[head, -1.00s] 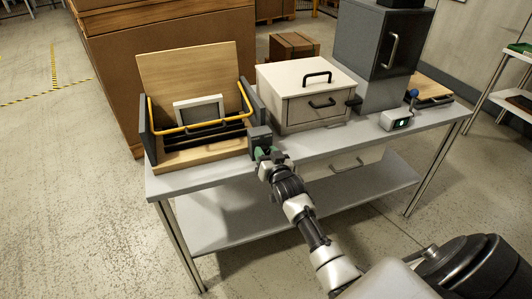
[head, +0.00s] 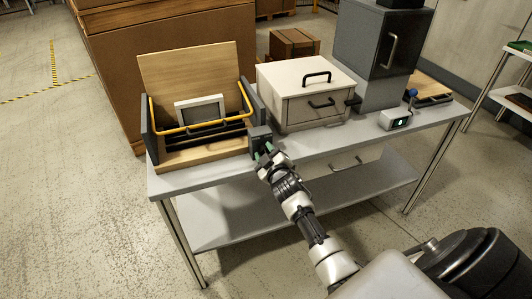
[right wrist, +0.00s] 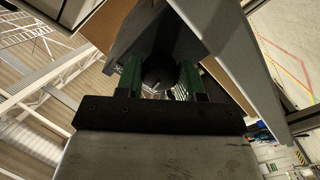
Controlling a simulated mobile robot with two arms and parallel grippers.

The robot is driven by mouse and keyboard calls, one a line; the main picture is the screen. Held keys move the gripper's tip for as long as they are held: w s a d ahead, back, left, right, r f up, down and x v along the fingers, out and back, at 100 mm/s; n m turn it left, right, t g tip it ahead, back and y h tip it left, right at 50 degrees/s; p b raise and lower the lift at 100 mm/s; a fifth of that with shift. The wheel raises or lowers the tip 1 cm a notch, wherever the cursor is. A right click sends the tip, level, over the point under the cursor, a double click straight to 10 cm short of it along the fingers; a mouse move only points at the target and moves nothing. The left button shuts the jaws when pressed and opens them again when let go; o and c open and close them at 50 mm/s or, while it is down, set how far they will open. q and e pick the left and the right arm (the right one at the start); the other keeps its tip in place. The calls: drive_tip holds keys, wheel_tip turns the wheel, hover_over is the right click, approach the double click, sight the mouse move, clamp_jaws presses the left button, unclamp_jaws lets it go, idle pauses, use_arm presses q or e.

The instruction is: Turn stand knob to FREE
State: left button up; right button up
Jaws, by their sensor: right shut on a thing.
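The stand (head: 185,161) is a wooden tray with a tilted back board, dark side plates and a yellow bar, at the left end of the bench. A dark grey block (head: 260,134) sits at its right front corner. My right gripper (head: 264,152) is at the front of this block, with its green fingers pointing at it. In the right wrist view its fingers (right wrist: 160,80) are closed around a dark round knob (right wrist: 157,76). The knob's marking cannot be read. My left gripper is not in view.
The grey bench (head: 225,185) has a lower shelf. A cardboard box (head: 165,25) is behind. The bench's front strip is mostly clear.

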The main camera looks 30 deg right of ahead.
drive_tip(key=n, duration=0.6)
drive_tip(key=shift+b, duration=0.4)
drive_tip(key=shift+n, duration=0.3)
drive_tip(key=o, duration=0.9)
drive_tip(key=v, duration=1)
drive_tip(key=shift+s+a, duration=0.15)
drive_tip(key=shift+s, duration=0.25)
